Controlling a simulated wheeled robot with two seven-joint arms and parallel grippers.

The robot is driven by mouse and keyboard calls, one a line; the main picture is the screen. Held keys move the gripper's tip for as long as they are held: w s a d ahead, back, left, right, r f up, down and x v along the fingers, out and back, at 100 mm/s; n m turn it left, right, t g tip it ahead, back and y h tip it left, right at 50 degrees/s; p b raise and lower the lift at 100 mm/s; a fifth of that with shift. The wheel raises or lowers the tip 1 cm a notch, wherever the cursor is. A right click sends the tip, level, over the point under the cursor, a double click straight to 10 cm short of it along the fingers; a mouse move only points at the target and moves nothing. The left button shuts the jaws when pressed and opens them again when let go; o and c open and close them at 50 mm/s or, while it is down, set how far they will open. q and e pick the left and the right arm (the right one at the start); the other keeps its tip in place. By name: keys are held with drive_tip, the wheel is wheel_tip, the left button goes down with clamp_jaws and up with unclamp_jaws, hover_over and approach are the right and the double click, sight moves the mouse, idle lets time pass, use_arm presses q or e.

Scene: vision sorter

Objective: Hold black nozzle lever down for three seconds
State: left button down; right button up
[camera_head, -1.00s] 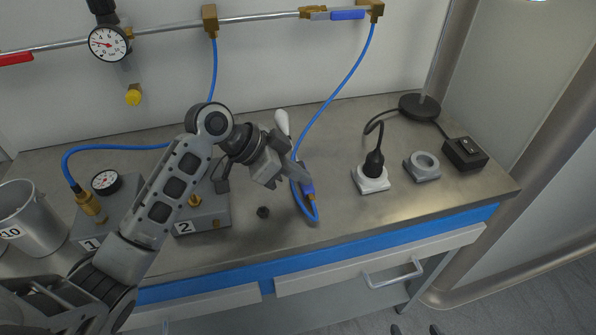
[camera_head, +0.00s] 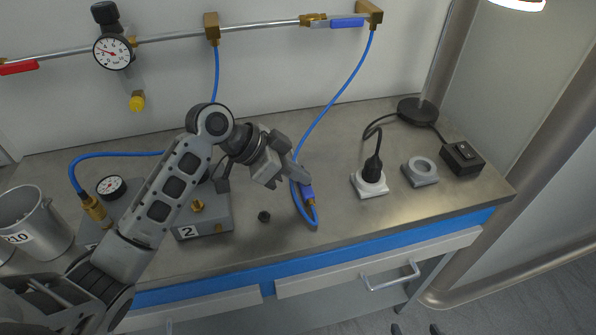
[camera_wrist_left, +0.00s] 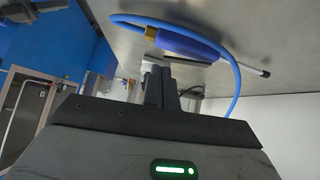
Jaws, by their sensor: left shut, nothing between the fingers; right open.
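A blue air nozzle (camera_head: 307,192) with a brass fitting lies on the metal bench at the end of a blue hose. In the left wrist view the nozzle (camera_wrist_left: 188,45) has a thin grey tube ending in a black tip. I cannot clearly make out its black lever. My left gripper (camera_head: 303,176) is at the nozzle and covers its far part in the head view. In the left wrist view its fingers (camera_wrist_left: 161,74) are shut with nothing between them, close beside the nozzle. I cannot tell whether they touch it. My right gripper is not in view.
A box labelled 2 (camera_head: 205,222) and a metal bucket (camera_head: 38,228) stand at left. A small black knob (camera_head: 264,217) lies near the nozzle.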

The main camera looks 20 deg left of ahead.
use_arm(q)
drive_tip(key=w+d+r+v, duration=0.1)
drive_tip(key=w+v, duration=0.1)
drive_tip(key=v, duration=1)
drive_tip(key=shift+s+a+r, duration=0.15)
drive_tip(key=shift+a+r, duration=0.05)
drive_tip(key=shift+r, duration=0.5)
use_arm(e)
drive_tip(key=shift+r, duration=0.1)
